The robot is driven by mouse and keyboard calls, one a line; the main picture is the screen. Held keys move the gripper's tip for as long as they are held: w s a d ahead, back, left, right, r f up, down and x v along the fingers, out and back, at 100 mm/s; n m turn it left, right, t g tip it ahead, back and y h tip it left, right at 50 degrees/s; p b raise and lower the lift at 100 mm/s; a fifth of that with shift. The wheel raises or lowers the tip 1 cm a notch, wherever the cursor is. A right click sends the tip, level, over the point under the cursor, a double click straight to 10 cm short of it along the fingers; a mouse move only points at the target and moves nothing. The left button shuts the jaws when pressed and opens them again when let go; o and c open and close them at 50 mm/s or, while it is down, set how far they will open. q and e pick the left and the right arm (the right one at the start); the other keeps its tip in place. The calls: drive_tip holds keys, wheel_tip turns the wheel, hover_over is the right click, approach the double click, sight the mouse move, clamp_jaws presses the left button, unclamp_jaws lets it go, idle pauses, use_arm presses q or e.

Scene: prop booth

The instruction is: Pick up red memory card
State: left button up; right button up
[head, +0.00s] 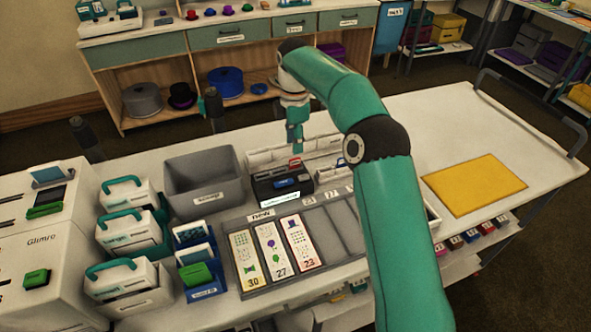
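A small red card (295,163), seemingly the red memory card, stands at the back of a black holder (265,188) in the middle of the white worktop. A blue card (284,183) sits in front of it in the same holder. My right gripper (295,148) points down just above the red card. Its fingertips are small here, and I cannot tell whether they are apart, or whether they touch the card. My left gripper is not in view.
A grey bin (204,186) stands left of the holder. A grey tray (246,221) with picture cards lies in front. White cases with teal handles (125,240) crowd the left. A yellow mat (474,185) lies right, with bare worktop around it.

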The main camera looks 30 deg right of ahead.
sight(296, 159)
drive_tip(key=shift+s+d+f, duration=0.1)
drive_tip(key=shift+s+f, duration=0.05)
drive_tip(key=shift+f, duration=1.5)
drive_tip(key=shift+s+f, duration=0.1)
drive_tip(key=shift+f, duration=1.55)
drive_tip(key=shift+c, duration=0.3)
clamp_jaws()
